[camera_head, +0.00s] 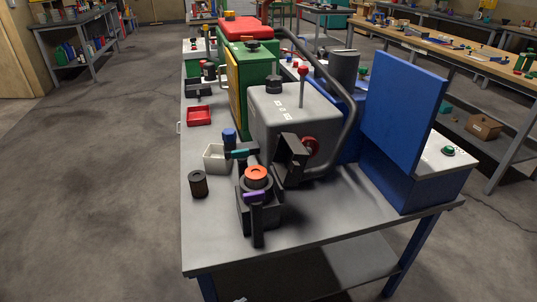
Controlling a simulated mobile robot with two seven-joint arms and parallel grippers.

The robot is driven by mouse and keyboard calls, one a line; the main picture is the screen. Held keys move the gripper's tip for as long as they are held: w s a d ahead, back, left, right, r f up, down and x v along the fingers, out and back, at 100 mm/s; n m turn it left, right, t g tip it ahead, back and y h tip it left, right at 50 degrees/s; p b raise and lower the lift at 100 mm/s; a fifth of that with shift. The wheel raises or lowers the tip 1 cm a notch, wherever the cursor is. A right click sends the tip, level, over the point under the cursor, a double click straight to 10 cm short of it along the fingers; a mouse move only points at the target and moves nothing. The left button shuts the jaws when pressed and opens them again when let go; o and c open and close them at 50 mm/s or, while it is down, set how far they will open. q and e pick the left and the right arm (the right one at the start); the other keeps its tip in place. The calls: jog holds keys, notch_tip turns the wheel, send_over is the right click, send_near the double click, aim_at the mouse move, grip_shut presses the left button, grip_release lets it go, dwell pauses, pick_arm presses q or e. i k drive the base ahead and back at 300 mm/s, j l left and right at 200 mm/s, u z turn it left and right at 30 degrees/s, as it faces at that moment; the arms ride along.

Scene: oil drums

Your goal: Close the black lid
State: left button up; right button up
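A grey box-shaped machine (270,118) stands on the near part of the workbench. A black tilted panel (292,157) sticks out at its front right, with a red round part (310,147) behind it. I cannot tell if this panel is the black lid. A small black cap (275,84) sits on top of the grey machine, and another black cap (252,43) sits on a green container (256,62). Neither of my grippers can be made out in the view.
The grey bench (320,238) has bare room at its front. A black device with an orange ring (256,176), a dark can (198,184), a white bin (214,157) and a red tray (199,116) stand on it. A blue box with a raised blue panel (402,110) is at right.

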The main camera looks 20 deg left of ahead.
aim_at(290, 157)
jog(key=i+l+u, duration=0.15)
jog(key=l+u, duration=0.15)
jog(key=u, duration=0.2)
jog(key=i+l+u, duration=0.1)
jog(key=l+u, duration=1)
jog(key=i+l, duration=0.05)
jog(key=l, duration=0.05)
